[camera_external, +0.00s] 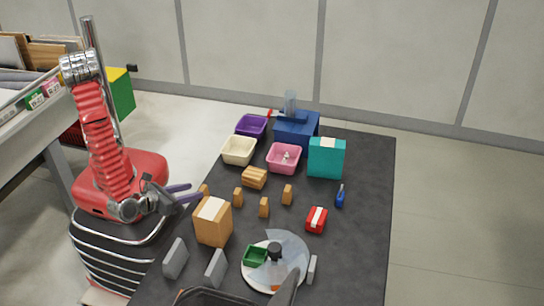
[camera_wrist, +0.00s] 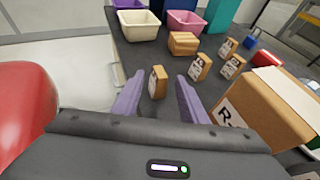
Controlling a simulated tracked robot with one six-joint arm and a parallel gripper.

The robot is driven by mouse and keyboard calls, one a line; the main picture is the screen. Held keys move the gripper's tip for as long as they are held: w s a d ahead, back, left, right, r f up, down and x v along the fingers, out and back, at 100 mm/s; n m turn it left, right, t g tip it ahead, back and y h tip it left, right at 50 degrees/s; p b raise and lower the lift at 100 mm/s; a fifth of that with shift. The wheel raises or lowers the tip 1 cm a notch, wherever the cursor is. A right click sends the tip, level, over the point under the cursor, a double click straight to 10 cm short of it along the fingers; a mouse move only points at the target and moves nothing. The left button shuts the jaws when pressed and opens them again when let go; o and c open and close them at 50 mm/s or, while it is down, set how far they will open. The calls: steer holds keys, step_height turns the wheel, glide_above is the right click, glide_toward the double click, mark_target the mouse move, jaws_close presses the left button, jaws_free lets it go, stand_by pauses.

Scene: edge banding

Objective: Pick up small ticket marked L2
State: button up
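Several small tan wooden tickets with white printed labels stand on the dark table; I cannot read which one is L2. In the wrist view the nearest ticket (camera_wrist: 158,82) stands ahead, between the lines of my fingers. Other tickets (camera_wrist: 200,67), (camera_wrist: 232,67) and (camera_wrist: 227,47) stand further to the right. In the external view the tickets (camera_external: 238,197), (camera_external: 264,207) and (camera_external: 287,195) stand mid-table, and one (camera_external: 204,190) is partly hidden by my gripper. My gripper (camera_external: 197,193) has purple fingers spread apart and empty, also seen in the wrist view (camera_wrist: 160,85).
A large tan box (camera_external: 213,225) stands close to the right of my gripper. A slatted wooden block (camera_external: 254,178), cream bin (camera_external: 238,151) and pink bin (camera_external: 284,158) are behind. A round tray (camera_external: 255,280) and grey blocks (camera_external: 175,258) are in front.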

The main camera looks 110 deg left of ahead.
mark_target(201, 189)
steer(key=shift+w+a+f, duration=0.15)
steer(key=shift+w+a, duration=0.05)
steer(key=shift+a, duration=0.15)
steer(key=shift+x, duration=2.6)
jaws_close()
